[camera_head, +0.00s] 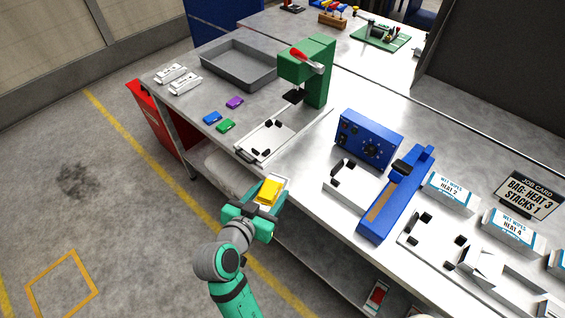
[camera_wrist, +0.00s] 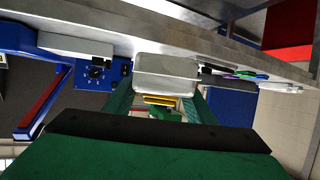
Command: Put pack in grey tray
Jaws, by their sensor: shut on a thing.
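The pack (camera_head: 269,191) is yellow with a pale, clear-looking wrapping. My gripper (camera_head: 256,210) is shut on it, just off the front edge of the bench. In the wrist view the pack (camera_wrist: 165,76) sits between the two green fingers (camera_wrist: 163,108), with a yellow part nearer the palm. The grey tray (camera_head: 224,76) lies on the bench at the back left, well apart from my gripper. Its visible floor looks empty.
A green press (camera_head: 318,75) with a red handle stands right of the tray. Blue, purple and green blocks (camera_head: 226,126) and two white packs (camera_head: 185,83) lie near the tray. A white fixture plate (camera_head: 265,142), blue control box (camera_head: 368,138) and blue sealer (camera_head: 397,200) occupy the bench.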

